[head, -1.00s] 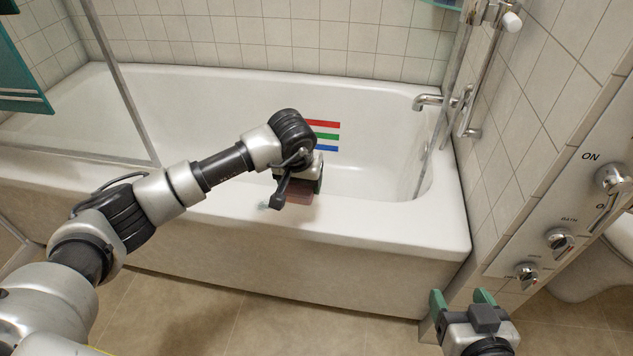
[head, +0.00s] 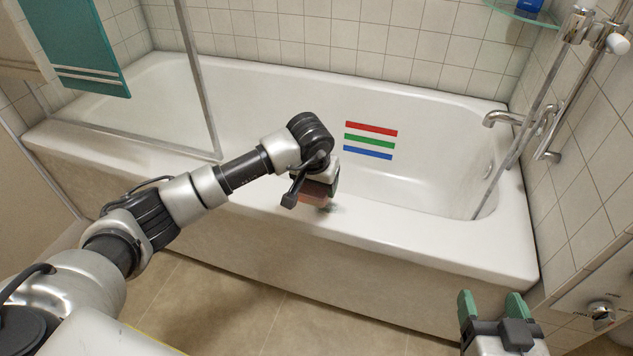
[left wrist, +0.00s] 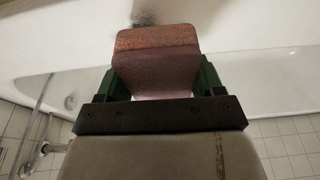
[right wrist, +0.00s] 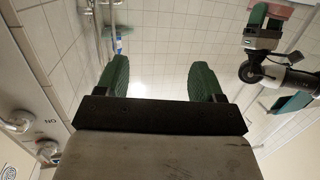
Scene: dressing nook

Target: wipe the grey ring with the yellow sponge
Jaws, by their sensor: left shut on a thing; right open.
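My left gripper (head: 320,190) is shut on a reddish-brown, block-shaped sponge (head: 312,200) at the front rim of the bathtub (head: 420,235). The sponge (left wrist: 157,50) sits between the green fingers in the left wrist view; it looks reddish, not yellow. A small grey-green smudge (head: 331,208) lies on the rim just right of the sponge. The smudge (left wrist: 144,20) also shows by the sponge's far edge in the left wrist view. I cannot tell whether it is the whole grey ring. My right gripper (head: 491,305) is open and empty, in front of the tub's right end.
Red, green and blue stripes (head: 370,142) mark the tub's inner wall. A glass screen's metal post (head: 200,85) stands on the left. A tap (head: 500,119) and a shower rail are at the right. A teal towel (head: 80,45) hangs at the back left.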

